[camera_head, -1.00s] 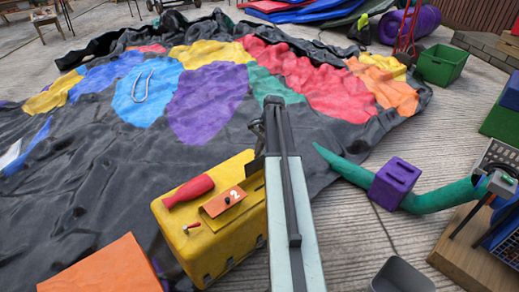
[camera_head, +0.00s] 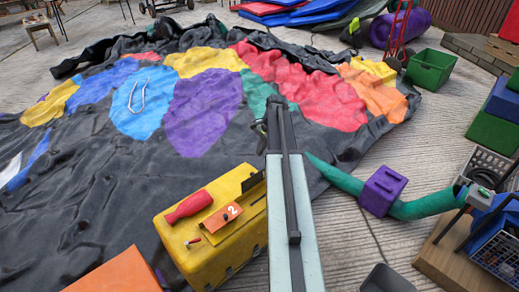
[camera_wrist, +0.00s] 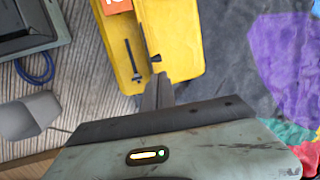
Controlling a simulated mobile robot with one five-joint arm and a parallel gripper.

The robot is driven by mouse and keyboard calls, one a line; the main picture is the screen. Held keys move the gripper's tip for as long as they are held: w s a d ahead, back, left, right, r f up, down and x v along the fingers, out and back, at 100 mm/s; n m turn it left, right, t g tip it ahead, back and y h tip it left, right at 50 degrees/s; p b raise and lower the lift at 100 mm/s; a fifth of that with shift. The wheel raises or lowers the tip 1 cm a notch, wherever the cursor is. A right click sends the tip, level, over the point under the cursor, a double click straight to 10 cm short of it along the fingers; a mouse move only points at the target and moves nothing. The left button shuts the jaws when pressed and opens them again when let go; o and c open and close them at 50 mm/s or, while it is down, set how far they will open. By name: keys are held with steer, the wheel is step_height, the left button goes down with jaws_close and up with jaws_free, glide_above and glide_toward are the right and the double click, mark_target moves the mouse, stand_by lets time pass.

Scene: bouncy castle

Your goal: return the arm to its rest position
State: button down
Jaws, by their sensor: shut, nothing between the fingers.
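My arm stretches up the middle of the head view, with my gripper (camera_head: 272,122) near its far end, small and partly hidden there. In the wrist view my gripper (camera_wrist: 158,92) shows dark fingers closed together with nothing held. They point at the edge of a yellow box (camera_wrist: 183,40), and I cannot tell whether they touch it. In the head view the yellow box (camera_head: 228,262) stands just left of my arm, with a red-handled tool (camera_head: 188,207) and an orange block marked 2 (camera_head: 220,217) on top.
The deflated multicoloured castle (camera_head: 200,110) covers the ground ahead and left. A green tube (camera_head: 425,205) with a purple block (camera_head: 383,190) lies to the right.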

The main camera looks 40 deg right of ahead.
steer(key=shift+p+v, duration=0.4)
steer(key=shift+v, duration=0.75)
